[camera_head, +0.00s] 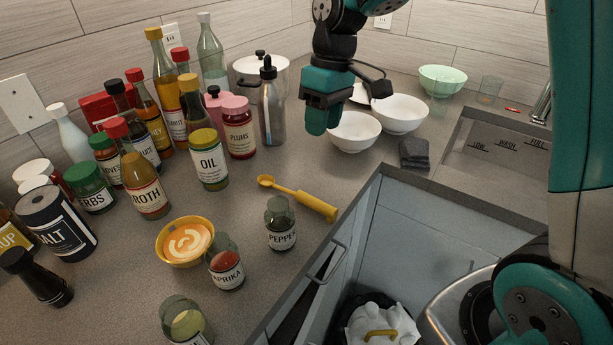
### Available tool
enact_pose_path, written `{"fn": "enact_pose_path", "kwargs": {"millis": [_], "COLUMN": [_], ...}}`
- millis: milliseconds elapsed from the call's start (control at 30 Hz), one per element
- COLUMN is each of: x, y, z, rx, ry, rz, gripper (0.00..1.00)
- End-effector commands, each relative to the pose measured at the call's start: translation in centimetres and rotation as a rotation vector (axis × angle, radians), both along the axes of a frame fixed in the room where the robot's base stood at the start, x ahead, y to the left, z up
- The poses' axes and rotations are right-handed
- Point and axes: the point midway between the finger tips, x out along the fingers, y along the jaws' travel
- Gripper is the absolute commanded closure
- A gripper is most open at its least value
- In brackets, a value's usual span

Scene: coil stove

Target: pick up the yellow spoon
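The yellow spoon (315,205) lies flat on the grey counter near its front edge. Its small round bowl points left and its thick handle points right, toward the counter edge. My gripper (317,122) hangs above the counter, higher and farther back than the spoon, and apart from it. It points down, just left of the white bowls in the picture. I see no object in it. Its fingers are seen from the side, so I cannot tell whether they are apart or together.
The pepper jar (281,226) stands just in front of the spoon, with the yellow bowl (170,250) to the left. The oil jar (209,163) and several bottles stand behind. White bowls (354,133) sit farther back. An open cabinet (400,235) lies to the right.

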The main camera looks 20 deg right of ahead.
Motion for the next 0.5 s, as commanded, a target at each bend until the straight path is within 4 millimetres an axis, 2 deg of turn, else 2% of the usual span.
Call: {"fn": "enact_pose_path", "kwargs": {"millis": [133, 500], "x": [0.0, -0.9], "y": [0.0, 1.3], "z": [-1.6, -9.6], "rx": [-0.002, -0.003], "ry": [0.009, 0.008], "rz": [0.000, -0.002], "gripper": [0.61, 0.61]}}
